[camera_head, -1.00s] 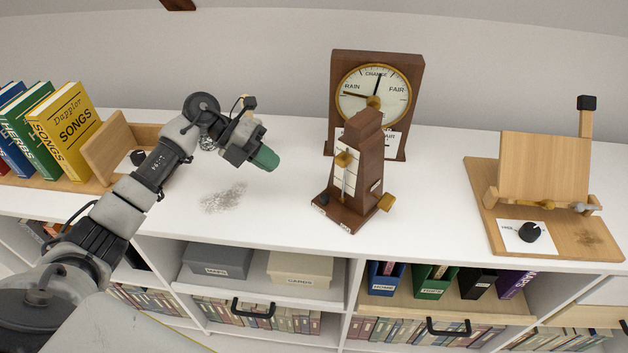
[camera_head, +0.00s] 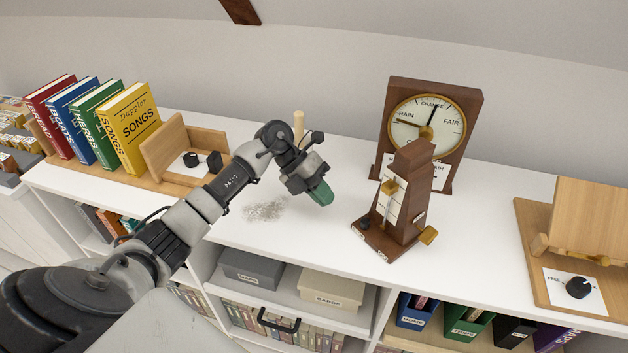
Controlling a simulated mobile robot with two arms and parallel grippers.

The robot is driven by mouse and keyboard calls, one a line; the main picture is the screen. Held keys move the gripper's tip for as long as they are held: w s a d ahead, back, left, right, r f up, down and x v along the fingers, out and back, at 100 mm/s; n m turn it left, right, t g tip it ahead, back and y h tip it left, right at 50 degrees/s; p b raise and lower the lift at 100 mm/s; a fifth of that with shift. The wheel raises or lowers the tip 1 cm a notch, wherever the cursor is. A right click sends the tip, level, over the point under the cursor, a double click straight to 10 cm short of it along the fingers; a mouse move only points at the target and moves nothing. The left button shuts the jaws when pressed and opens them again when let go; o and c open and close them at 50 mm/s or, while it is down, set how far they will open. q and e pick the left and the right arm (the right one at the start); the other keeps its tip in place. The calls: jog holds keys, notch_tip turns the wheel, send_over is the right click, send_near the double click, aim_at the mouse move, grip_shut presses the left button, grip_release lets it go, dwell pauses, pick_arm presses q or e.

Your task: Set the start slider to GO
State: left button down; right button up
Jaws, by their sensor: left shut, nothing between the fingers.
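A dark brown metronome (camera_head: 408,205) stands upright on the white shelf top. Its pale front scale carries a gold weight (camera_head: 389,188), a small black knob (camera_head: 364,224) sits low at its left front, and a gold key (camera_head: 429,235) sticks out on its right. No GO label is readable, so I cannot tell which part is the start slider. My left gripper (camera_head: 321,194), with green fingertips, is shut and empty, to the left of the metronome and apart from it. My right gripper is not in view.
A barometer (camera_head: 434,118) stands close behind the metronome. A wooden book rack (camera_head: 163,150) with several books is at left. A wooden stand (camera_head: 531,240) with a black dial (camera_head: 578,287) is at right. A grey smudge (camera_head: 265,210) marks the otherwise bare shelf top below my left wrist.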

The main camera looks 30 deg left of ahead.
aim_at(360, 225)
pick_arm(q)
jog(key=x, duration=0.3)
jog(key=shift+d+f, duration=0.2)
jog(key=shift+d, duration=0.1)
jog(key=d+p, duration=0.1)
jog(key=d, duration=0.1)
jog(key=shift+w+d, duration=0.15)
jog(key=shift+d, duration=0.1)
jog(key=shift+w+d+f, duration=0.1)
jog(key=shift+d, duration=0.5)
